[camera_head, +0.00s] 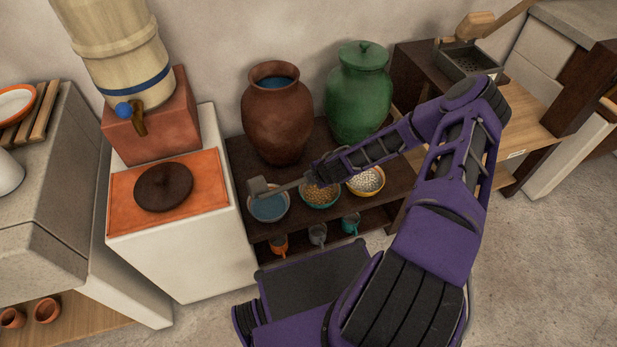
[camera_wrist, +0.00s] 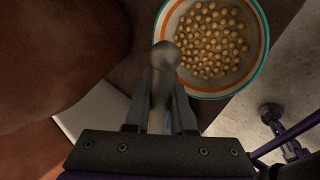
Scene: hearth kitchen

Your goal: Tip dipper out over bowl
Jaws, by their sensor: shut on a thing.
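The dipper is a small grey cup (camera_head: 257,187) on a thin handle, held out to the left by my gripper (camera_head: 308,179). My gripper is shut on the handle, whose rounded end (camera_wrist: 166,56) shows in the wrist view between the fingers (camera_wrist: 160,112). In the head view the dipper's cup appears over the back left part of a blue-lined bowl (camera_head: 269,209). Its inside is hidden, and I cannot tell its exact tilt or height. No stream shows from it. A bowl of chickpeas (camera_head: 320,196) stands under my gripper; it also shows in the wrist view (camera_wrist: 257,72).
A speckled bowl (camera_head: 366,181) stands to the right. A brown jar (camera_head: 277,118) with blue inside and a green lidded jar (camera_head: 359,95) stand behind. Several mugs (camera_head: 317,234) sit below. A dark round lid (camera_head: 163,187) and a tapped barrel (camera_head: 118,55) are left.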

